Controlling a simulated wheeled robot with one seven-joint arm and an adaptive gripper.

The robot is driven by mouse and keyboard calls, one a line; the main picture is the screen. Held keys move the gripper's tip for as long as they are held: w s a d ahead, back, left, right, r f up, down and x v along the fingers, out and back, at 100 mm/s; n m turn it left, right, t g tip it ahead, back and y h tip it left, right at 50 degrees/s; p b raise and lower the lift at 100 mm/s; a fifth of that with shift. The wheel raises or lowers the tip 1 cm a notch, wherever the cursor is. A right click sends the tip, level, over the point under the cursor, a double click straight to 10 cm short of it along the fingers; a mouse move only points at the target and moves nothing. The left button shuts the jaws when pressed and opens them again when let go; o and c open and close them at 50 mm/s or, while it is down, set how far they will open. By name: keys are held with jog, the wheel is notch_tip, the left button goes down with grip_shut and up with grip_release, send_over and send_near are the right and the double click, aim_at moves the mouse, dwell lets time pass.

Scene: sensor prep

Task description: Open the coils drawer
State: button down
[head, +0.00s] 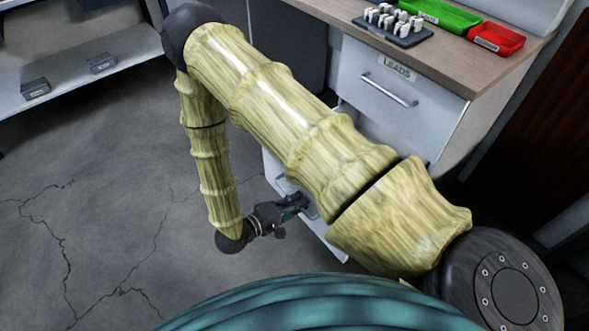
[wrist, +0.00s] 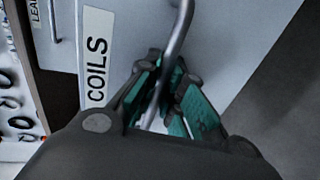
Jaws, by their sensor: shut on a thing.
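The coils drawer shows its pale grey front (wrist: 245,40) in the wrist view, with a COILS label (wrist: 97,55) and a curved metal handle (wrist: 179,28). My gripper (wrist: 170,108) has its teal-padded fingers on either side of the handle bar and is shut on it. In the head view my gripper (head: 296,205) is low, beside a pale strip of the lower cabinet (head: 273,173). My arm hides most of the drawer there. I cannot tell clearly how far the drawer stands out.
The LEADS drawer (head: 420,120) with its bar handle (head: 389,90) is above, under the wooden worktop (head: 460,62). A dark tray of small white parts (head: 395,35), a green bin (head: 440,17) and a red bin (head: 497,39) are on top. Cracked floor (head: 110,190) at left is clear.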

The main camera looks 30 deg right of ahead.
jog(key=c, duration=1.8)
grip_release()
jog(key=v, duration=1.2)
jog(key=shift+f, duration=0.1)
